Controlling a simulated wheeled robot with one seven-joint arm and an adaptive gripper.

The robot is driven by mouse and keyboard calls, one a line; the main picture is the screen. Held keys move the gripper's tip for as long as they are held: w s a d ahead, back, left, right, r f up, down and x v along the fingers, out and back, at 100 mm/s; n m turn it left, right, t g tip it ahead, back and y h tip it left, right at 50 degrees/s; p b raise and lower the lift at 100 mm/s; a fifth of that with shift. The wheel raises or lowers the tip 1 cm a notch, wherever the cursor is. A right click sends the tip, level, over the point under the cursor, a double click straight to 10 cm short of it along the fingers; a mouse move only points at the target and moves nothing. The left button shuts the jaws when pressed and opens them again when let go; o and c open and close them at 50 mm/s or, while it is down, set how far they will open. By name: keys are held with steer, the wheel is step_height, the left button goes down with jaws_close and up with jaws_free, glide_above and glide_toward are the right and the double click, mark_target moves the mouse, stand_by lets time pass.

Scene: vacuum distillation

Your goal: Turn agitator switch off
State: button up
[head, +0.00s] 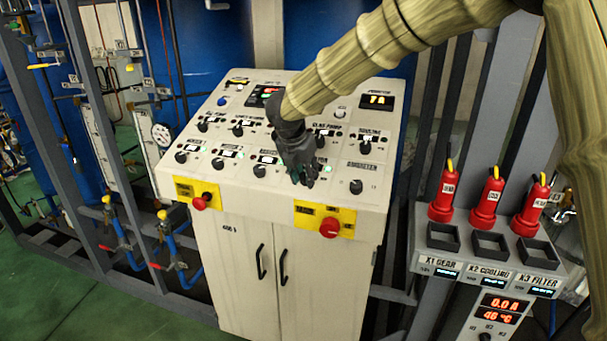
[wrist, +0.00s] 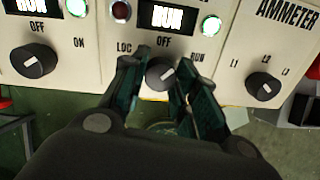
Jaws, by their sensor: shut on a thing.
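My gripper (head: 302,178) reaches down to the lower row of the sloped control panel. In the wrist view its fingers (wrist: 165,85) stand on both sides of a black rotary switch knob (wrist: 160,73) and are shut on it. The knob has a white pointer line that slants to the upper right. Labels LOC, OFF and RUN surround it, and a display above (wrist: 167,17) reads RUN. No agitator name is legible on this switch. In the head view my gripper hides the knob.
An OFF/ON knob (wrist: 35,60) is on the left and the ammeter knob (wrist: 263,86) on the right, both close by. A red emergency button (head: 329,228) sits on the panel's front below. Red plugs (head: 487,198) stand on a unit at right.

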steer(key=n+p, duration=0.1)
steer(key=n, duration=0.3)
steer(key=shift+r+n+p, duration=0.1)
steer(key=shift+n+p, duration=0.2)
steer(key=shift+p, duration=0.1)
steer(key=shift+d+n+p, duration=0.1)
steer(key=shift+n+p, duration=0.95)
steer(key=shift+n, duration=0.75)
steer(key=o, duration=1)
steer(key=shift+s, duration=0.1)
steer(key=v, duration=1.1)
steer(key=shift+s+d+r, duration=0.15)
steer(key=shift+s+r, duration=0.15)
steer(key=shift+s, duration=0.05)
